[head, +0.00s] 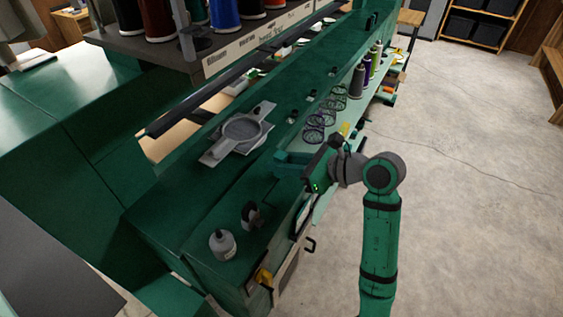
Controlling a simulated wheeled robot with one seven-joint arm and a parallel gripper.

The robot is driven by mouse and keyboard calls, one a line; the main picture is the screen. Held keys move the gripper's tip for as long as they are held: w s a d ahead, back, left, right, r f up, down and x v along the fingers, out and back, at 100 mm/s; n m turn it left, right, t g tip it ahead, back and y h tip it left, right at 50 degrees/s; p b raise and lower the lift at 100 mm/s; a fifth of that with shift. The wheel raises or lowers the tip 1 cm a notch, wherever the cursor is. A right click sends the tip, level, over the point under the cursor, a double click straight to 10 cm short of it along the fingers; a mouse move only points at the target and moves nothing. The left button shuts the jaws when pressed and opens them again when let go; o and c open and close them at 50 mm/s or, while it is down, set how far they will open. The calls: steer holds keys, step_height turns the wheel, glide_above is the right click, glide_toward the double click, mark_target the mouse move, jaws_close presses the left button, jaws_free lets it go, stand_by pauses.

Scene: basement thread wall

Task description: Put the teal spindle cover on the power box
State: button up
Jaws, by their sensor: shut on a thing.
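My gripper (298,166) reaches in from the right, over the front edge of the green machine bench. It is shut on a small teal piece (287,159), which I take to be the teal spindle cover. The piece is held at the left end of the gripper, close above the green surface. Whether it touches the surface cannot be told. The cover's full shape is partly hidden by the gripper. I cannot single out the power box with certainty; a box-like unit with a yellow part (263,276) is on the bench's near front end.
A grey round fixture with flat arms (237,134) lies on the green bench (180,205). Wire rings (314,128) and thread cones (357,80) line the shelf behind. The concrete floor (470,200) is clear.

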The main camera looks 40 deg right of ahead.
steer(key=shift+w+f, duration=0.15)
steer(key=shift+f, duration=0.05)
steer(key=shift+a+f, duration=0.1)
steer(key=o, duration=1)
steer(key=shift+s+d+r, duration=0.25)
steer(key=shift+s+r, duration=0.05)
steer(key=shift+s, duration=0.05)
steer(key=v, duration=1.1)
steer(key=shift+s, duration=0.25)
steer(key=shift+d, duration=0.1)
